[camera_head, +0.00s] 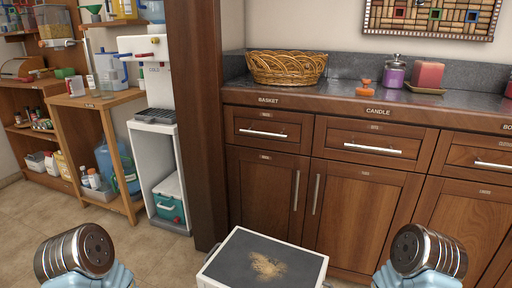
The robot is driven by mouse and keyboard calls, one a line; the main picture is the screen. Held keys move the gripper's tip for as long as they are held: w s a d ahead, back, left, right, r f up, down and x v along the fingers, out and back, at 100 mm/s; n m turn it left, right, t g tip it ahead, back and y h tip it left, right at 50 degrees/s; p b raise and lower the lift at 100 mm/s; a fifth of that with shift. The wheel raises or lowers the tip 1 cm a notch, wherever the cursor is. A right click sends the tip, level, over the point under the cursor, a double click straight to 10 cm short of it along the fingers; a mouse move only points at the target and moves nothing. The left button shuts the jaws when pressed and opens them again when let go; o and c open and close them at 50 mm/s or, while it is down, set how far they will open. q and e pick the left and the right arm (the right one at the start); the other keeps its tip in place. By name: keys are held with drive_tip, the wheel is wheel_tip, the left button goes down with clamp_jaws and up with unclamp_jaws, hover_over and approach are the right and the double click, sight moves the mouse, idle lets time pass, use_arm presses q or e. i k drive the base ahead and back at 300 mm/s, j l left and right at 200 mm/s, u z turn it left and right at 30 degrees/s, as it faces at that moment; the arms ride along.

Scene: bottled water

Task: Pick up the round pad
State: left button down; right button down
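I cannot make out a round pad anywhere in the head view. A white box-like thing with a dark flat top (236,254) stands at the bottom centre, cut off by the frame edge. An irregular tan patch (266,266) lies on that top; I cannot tell what it is. Only silver and light-blue links of my two arms show, at the bottom left and bottom right corners. Neither gripper is in view, so what they hold cannot be seen.
Wooden cabinets (262,190) with a dark countertop run along the right, carrying a wicker basket (287,68), an orange knobbed item (366,88), a purple jar (394,74) and a red candle (428,75). A white water dispenser (147,70) and shelves stand left. Tiled floor (130,245) is open at left.

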sight(364, 91)
drive_tip(key=l+z, duration=0.2)
drive_tip(key=l, duration=0.45)
drive_tip(key=i+l+z, duration=0.2)
drive_tip(key=l+z, duration=0.15)
drive_tip(key=l, duration=0.25)
drive_tip(key=i, duration=0.05)
